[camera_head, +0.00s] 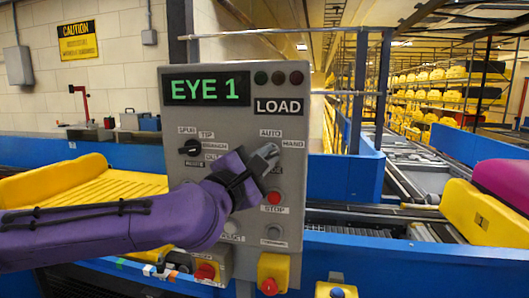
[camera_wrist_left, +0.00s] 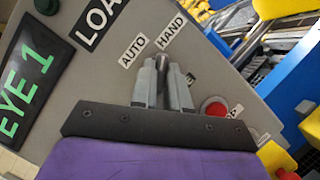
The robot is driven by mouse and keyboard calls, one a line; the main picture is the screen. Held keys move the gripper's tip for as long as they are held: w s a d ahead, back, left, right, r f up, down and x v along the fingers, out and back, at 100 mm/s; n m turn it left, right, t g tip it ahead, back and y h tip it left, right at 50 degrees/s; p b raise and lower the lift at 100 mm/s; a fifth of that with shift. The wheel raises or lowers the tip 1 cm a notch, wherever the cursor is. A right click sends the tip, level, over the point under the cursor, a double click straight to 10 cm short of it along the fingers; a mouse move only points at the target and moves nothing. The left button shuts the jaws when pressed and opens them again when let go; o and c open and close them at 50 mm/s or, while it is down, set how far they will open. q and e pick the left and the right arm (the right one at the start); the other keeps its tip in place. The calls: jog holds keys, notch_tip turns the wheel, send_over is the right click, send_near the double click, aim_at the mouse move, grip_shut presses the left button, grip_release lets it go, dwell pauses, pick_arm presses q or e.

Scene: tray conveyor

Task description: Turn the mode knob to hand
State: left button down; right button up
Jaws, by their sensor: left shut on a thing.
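The grey control panel (camera_head: 235,130) faces me, with the words AUTO and HAND printed at its upper right. The mode knob (camera_wrist_left: 162,65) is dark and small in the left wrist view, just below those words. My left gripper (camera_head: 268,155) reaches the panel from the left and is shut on the knob, one finger on each side; it also shows in the left wrist view (camera_wrist_left: 163,80). Fingers hide most of the knob, so I cannot tell exactly which word it points to. In the head view my gripper covers it. My right gripper is not in view.
Another black knob (camera_head: 190,147) sits at the panel's left. A red stop button (camera_head: 273,198) is just below my gripper. A yellow tray (camera_head: 90,178) lies behind my arm; conveyors run at the right.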

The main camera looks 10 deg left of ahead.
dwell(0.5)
pick_arm(q)
jog(key=c, duration=1.1)
grip_release()
jog(key=shift+s+a+f, duration=0.1)
jog(key=shift+s+f, duration=0.05)
jog(key=shift+s, duration=0.2)
jog(key=b+v, duration=0.2)
jog(key=v, duration=0.7)
jog(key=shift+s+a+b, duration=0.2)
jog(key=shift+s+b, duration=0.15)
jog(key=shift+b, duration=0.05)
